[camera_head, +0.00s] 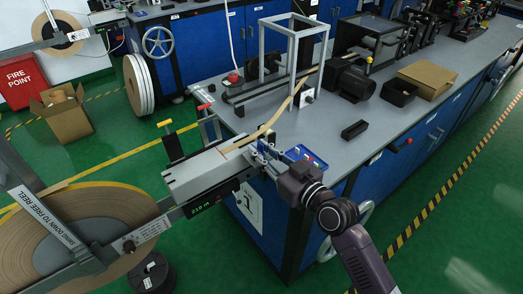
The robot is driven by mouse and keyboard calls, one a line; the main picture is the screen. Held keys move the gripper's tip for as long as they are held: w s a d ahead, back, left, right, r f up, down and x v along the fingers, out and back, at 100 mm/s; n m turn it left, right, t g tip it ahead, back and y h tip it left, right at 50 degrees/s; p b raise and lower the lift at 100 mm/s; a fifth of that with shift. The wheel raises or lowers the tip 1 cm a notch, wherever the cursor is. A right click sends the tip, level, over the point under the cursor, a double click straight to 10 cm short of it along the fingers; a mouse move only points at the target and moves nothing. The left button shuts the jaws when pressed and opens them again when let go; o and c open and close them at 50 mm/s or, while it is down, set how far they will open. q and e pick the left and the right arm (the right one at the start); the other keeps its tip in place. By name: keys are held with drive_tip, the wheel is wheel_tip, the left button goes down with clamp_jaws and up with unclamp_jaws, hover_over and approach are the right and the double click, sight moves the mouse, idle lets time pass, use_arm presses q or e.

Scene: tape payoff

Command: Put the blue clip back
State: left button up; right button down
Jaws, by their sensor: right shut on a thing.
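My right arm comes in from the lower right, and its gripper (262,158) is at the right end of the grey tape guide block (208,170). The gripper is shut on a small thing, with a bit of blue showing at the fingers. This looks like the blue clip (264,148), mostly hidden by the fingers. A tan tape strip (270,124) runs from the block up across the bench, close to the gripper. A small blue tray (306,156) lies on the bench just right of the gripper. My left gripper is out of view.
The big tape reel (90,215) stands at lower left, with a green display (203,206) on its arm. A metal frame (290,50), a dark motor (350,79) and a black block (354,130) stand on the grey bench. The bench front right is mostly clear.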

drive_tip(key=c, duration=1.8)
unclamp_jaws()
drive_tip(key=shift+r, duration=0.15)
drive_tip(key=shift+s+d, duration=0.2)
drive_tip(key=shift+s, duration=0.05)
drive_tip(key=b+v, duration=0.1)
drive_tip(key=v, duration=1)
drive_tip(key=shift+s, duration=0.15)
